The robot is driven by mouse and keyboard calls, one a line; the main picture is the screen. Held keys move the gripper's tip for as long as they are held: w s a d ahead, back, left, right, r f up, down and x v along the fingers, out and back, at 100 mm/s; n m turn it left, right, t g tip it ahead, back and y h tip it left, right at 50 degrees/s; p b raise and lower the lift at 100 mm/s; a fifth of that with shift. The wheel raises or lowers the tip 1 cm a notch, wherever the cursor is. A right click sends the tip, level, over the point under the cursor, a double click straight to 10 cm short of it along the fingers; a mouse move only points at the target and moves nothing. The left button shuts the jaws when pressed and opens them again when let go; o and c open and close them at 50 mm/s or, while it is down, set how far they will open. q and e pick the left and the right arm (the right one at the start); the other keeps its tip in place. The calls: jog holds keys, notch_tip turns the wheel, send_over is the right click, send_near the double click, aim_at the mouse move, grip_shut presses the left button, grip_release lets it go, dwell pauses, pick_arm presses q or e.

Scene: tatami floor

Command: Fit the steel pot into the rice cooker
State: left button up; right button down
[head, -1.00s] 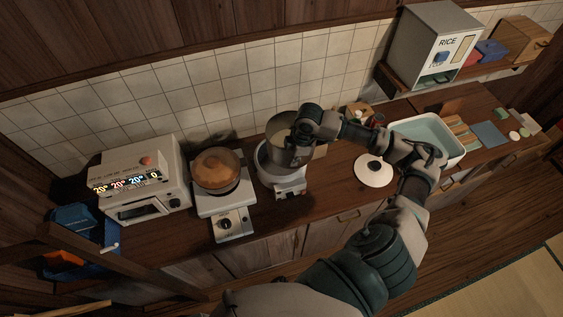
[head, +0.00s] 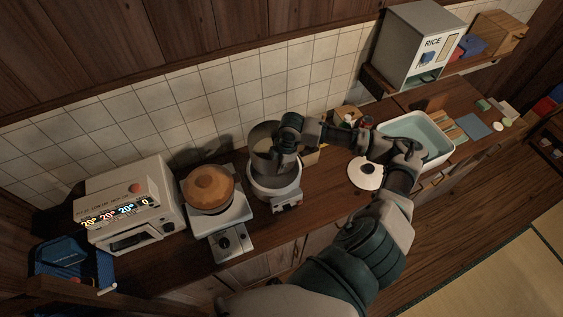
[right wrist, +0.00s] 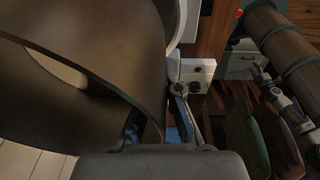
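The steel pot (head: 263,142) is a deep grey cylinder, seen just above and behind the white rice cooker (head: 273,190) in the head view. Its lower part overlaps the cooker's opening, and I cannot tell whether its base is inside. My right gripper (head: 285,148) is at the pot's right side. In the right wrist view the pot (right wrist: 110,45) fills the left, its wall between the fingers of my gripper (right wrist: 160,112). A pale patch shows inside the pot. The cooker's white front (right wrist: 190,72) shows beyond the wall. My left gripper is out of view.
A stove (head: 228,240) with a wooden-lidded pot (head: 209,188) stands left of the cooker, and a white appliance (head: 130,205) further left. A white lid (head: 366,174) lies right of the cooker. A sink basin (head: 425,133) and rice dispenser (head: 410,50) are further right.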

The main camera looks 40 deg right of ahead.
jog(key=shift+a+f, duration=0.1)
jog(key=shift+f, duration=0.15)
jog(key=shift+s+f+b, duration=0.1)
jog(key=shift+f+b, duration=0.25)
jog(key=shift+f, duration=2.15)
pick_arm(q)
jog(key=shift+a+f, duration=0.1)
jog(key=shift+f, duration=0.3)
pick_arm(e)
jog(key=shift+f, duration=0.1)
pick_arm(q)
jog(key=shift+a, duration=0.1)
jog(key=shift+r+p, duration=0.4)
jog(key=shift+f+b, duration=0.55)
pick_arm(e)
jog(key=shift+f, duration=2)
jog(key=shift+s+f, duration=0.1)
jog(key=shift+f, duration=0.2)
